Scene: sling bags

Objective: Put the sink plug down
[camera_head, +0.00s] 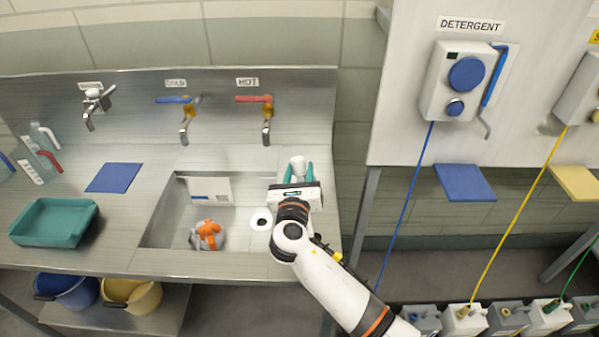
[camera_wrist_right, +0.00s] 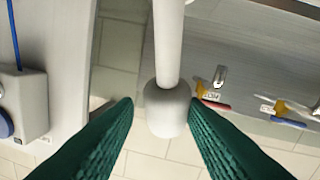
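The sink plug (camera_head: 298,163) is white; in the right wrist view its rounded knob (camera_wrist_right: 168,108) and straight shaft (camera_wrist_right: 168,45) show. It is at the counter strip right of the basin; its lower end is hidden in both views. My right gripper (camera_head: 298,173) has teal fingers on either side of the knob. In the wrist view, a gap shows between the left finger and the knob, while the right finger overlaps or touches it. The fingers (camera_wrist_right: 161,101) look open around it. My left gripper is out of view.
The sink basin (camera_head: 163,225) holds an orange-and-grey item (camera_head: 208,232) and a white ring with a dark centre (camera_head: 261,219). Taps (camera_head: 267,125) stand behind. A teal tray (camera_head: 55,222) and blue cloth (camera_head: 114,178) lie left. A detergent dispenser (camera_head: 460,80) hangs at right.

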